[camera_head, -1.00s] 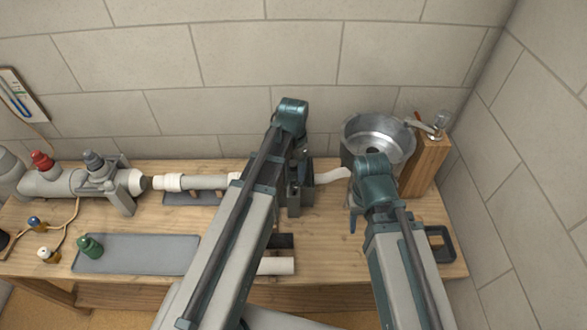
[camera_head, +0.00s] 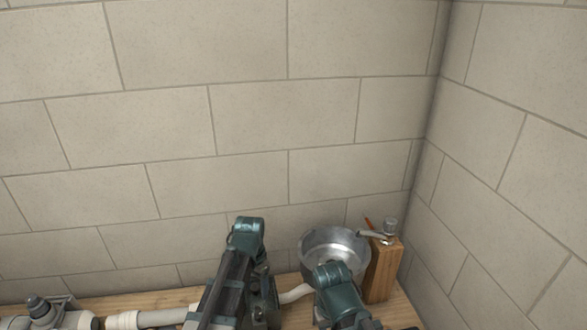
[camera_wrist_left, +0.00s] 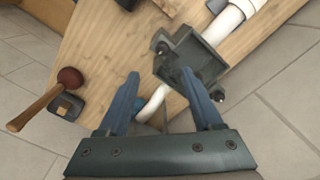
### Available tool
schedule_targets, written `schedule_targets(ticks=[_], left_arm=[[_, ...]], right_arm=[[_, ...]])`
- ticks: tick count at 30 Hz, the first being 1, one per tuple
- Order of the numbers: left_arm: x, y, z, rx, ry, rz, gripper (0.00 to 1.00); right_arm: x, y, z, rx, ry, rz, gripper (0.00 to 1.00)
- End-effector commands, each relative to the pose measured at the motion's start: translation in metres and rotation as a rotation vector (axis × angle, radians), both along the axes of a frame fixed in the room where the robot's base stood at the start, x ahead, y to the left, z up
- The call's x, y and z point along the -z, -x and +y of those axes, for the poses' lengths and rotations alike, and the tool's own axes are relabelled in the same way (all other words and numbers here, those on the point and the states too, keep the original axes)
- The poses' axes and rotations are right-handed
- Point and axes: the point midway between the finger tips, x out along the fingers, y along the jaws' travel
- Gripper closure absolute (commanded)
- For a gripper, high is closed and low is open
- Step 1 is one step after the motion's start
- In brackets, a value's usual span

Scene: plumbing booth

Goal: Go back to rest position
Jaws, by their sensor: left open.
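My left gripper (camera_wrist_left: 160,88) is open in the left wrist view, its two blue fingers apart with nothing gripped. Beyond the fingers is a dark grey open bracket (camera_wrist_left: 188,62) on the wooden bench. A curved white pipe (camera_wrist_left: 154,103) passes below the fingertips; I see no grip on it. In the head view my left arm (camera_head: 247,232) rises at the lower middle and hides most of its gripper. My right arm (camera_head: 338,290) stands in front of the metal basin, and its gripper does not show.
The metal basin (camera_head: 322,247) and a wooden post (camera_head: 383,270) with a tap stand at the bench's right end, near the corner walls. Grey and white piping (camera_head: 150,318) lies at left. A red-headed plunger (camera_wrist_left: 70,78) shows in the wrist view.

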Motion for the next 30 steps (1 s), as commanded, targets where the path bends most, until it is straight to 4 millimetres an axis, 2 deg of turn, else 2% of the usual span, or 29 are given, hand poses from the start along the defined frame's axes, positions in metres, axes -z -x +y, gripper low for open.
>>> schedule_targets(ticks=[6, 9, 12, 16, 30], left_arm=[[0.046, 0.073, -0.061, -0.074, -0.049, 0.017, 0.33], [0.061, 0.103, -0.081, -0.118, -0.077, 0.017, 0.33], [0.069, 0.124, -0.093, -0.153, -0.095, 0.015, 0.33], [0.072, 0.134, -0.100, -0.178, -0.108, 0.013, 0.33], [0.070, 0.133, -0.100, -0.182, -0.108, 0.012, 0.33]], right_arm=[[0.047, 0.000, 0.000, -0.003, 0.001, 0.000, 0.50], [0.061, 0.000, 0.000, -0.005, 0.001, 0.000, 0.50], [0.070, 0.000, 0.000, -0.006, 0.001, 0.000, 0.50], [0.073, 0.000, 0.000, -0.006, 0.001, 0.000, 0.50], [0.071, 0.000, 0.000, -0.006, 0.001, 0.000, 0.50]])
